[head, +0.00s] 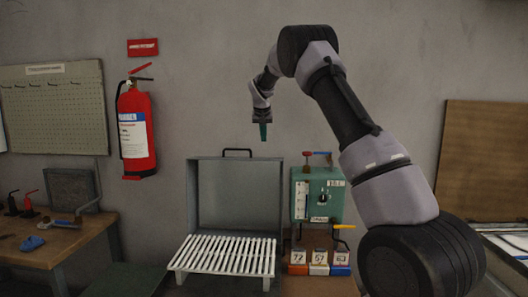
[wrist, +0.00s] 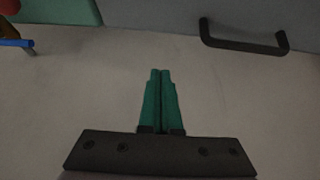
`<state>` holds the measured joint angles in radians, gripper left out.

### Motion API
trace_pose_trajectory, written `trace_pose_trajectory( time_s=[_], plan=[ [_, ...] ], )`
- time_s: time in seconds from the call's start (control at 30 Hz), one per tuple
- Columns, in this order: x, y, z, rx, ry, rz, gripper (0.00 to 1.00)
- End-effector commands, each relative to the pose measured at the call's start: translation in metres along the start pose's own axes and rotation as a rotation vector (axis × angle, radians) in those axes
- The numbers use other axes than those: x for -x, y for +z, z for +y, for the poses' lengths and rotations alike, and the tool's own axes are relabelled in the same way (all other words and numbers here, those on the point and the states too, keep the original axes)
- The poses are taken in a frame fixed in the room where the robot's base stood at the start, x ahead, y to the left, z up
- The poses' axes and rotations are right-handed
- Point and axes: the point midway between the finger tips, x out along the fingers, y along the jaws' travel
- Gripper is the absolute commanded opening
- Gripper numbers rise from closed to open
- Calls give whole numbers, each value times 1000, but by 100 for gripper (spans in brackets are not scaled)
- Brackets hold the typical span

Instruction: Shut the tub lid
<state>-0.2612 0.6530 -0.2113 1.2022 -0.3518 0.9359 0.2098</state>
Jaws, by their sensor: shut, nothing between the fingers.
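The grey tub lid (head: 238,195) stands upright and open against the wall in the head view. Its black bar handle (head: 237,151) is on the top edge and also shows in the wrist view (wrist: 243,42) at the upper right. A white slatted rack (head: 225,255) lies in front of the lid; the tub body under it is mostly hidden. My gripper (head: 263,138) has green fingers pointing down, above and slightly right of the handle. In the wrist view my fingers (wrist: 160,72) are together and empty, apart from the handle.
A green control box (head: 318,195) with a red-handled lever on top stands right of the lid. Several coloured, numbered blocks (head: 318,262) sit below it. A fire extinguisher (head: 136,130) hangs on the wall at left. A wooden bench (head: 65,243) with tools is at left.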

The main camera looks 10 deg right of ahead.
Motion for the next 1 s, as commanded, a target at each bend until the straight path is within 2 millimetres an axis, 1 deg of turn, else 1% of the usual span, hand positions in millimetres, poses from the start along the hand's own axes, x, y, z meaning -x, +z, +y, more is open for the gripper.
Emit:
trace_pose_trajectory(
  time_s=[0.17, 0.4, 0.57, 0.6, 0.7, 0.8, 1.0],
  plan=[
    [-22, 1, 1, -1, 3, -3, 0],
    [-70, 1, 1, -2, 1, -3, 0],
    [-99, 1, 1, -1, 1, -2, 0],
    [-98, 2, 0, 0, -1, 0, 0],
    [-86, 13, 0, 0, -1, 0, 0],
    [-80, 22, 0, 1, -1, -2, 0],
    [-74, 31, 1, -1, 0, -1, 0]
  ],
)
